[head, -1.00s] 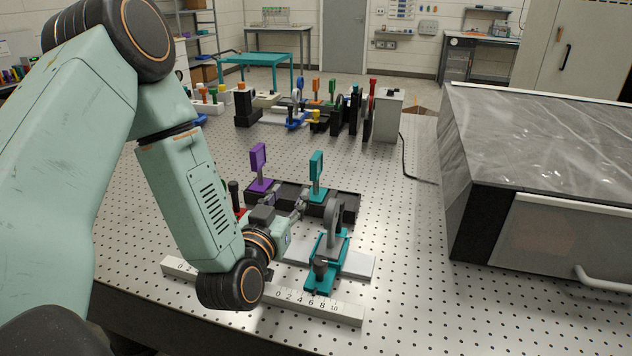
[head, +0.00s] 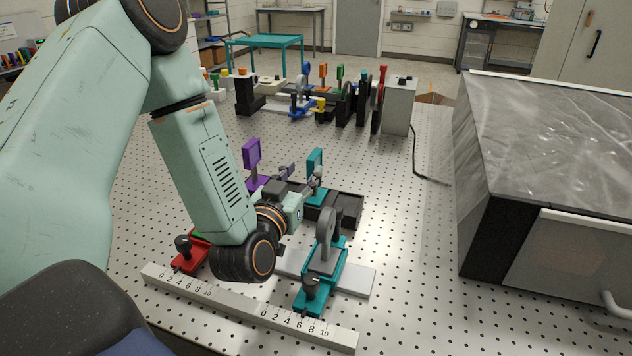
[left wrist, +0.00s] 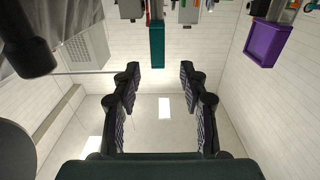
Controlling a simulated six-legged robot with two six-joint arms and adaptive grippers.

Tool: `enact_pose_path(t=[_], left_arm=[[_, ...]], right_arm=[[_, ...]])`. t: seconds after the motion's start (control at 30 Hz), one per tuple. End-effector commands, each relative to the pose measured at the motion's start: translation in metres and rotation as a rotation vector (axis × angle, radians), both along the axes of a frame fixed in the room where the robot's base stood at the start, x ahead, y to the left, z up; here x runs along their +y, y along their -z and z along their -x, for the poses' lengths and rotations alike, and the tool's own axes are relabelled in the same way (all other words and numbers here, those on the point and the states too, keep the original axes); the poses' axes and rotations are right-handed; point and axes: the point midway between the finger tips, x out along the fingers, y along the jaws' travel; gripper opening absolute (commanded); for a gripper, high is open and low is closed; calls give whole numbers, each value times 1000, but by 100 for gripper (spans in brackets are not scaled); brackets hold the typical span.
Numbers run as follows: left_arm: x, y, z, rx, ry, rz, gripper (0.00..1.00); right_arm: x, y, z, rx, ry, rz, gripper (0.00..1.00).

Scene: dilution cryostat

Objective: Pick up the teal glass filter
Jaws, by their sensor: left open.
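The teal glass filter (head: 315,162) is a small upright teal plate on a stand in the black tray (head: 347,210). My left gripper (head: 302,177) is open beside it, its fingers close to the stand and the filter's lower part. In the left wrist view the teal glass filter (left wrist: 157,42) shows edge-on, lined up with the gap between the open fingertips (left wrist: 160,70). I cannot tell whether any finger touches it. A purple filter (head: 251,153) stands to its left in the head view, and at the upper right (left wrist: 267,43) in the wrist view. My right gripper is not in view.
A teal mount with a grey ring (head: 327,232) stands in front of the tray. A red mount (head: 188,257) is at the left, behind a white ruler rail (head: 240,308). Several optics stand at the back. A marble-topped cabinet (head: 555,140) bounds the right; the perforated table between is clear.

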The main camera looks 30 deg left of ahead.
Motion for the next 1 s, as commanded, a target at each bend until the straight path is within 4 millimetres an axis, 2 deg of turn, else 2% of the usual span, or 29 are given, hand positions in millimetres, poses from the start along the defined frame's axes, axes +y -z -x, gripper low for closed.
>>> enact_pose_path(t=[0.27,0.6,0.87,1.0], left_arm=[[5,1,-24,-2,2,-4,43],[16,5,-66,-1,2,-3,43],[17,5,-72,-1,3,-1,43],[17,5,-72,0,2,-1,34]], right_arm=[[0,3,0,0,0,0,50],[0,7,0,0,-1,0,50],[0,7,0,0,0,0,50],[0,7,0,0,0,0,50]])
